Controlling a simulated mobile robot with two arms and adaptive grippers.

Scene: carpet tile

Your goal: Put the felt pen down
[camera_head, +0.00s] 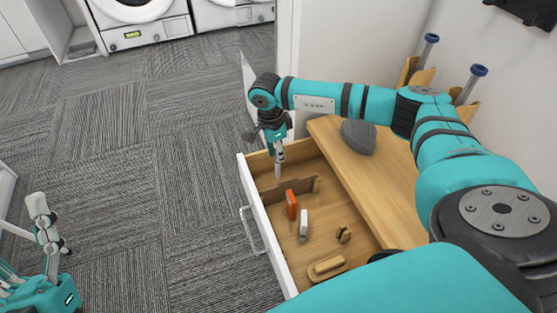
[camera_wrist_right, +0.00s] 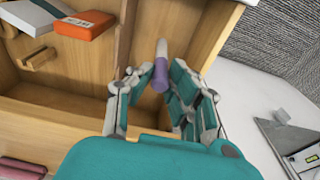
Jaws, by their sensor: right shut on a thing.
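The felt pen (camera_wrist_right: 161,72), purple with a pale end, is between the fingers of my right gripper (camera_wrist_right: 165,88) in the right wrist view. My right gripper (camera_head: 279,148) is shut on it above the far end of the open drawer (camera_head: 335,212). In the head view the pen (camera_head: 278,170) points down, beside a brown divider (camera_head: 298,186). I cannot tell whether its lower end touches the drawer floor. My left gripper (camera_head: 40,225) is at the lower left, away from the drawer, with its fingers apart and nothing between them.
In the drawer lie an orange box (camera_head: 291,204), a white item (camera_head: 303,225), a small wooden piece (camera_head: 344,234) and a wooden block (camera_head: 327,267). A grey stone-like object (camera_head: 359,136) is on the wooden top. The drawer's white front (camera_head: 264,225) borders open carpet.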

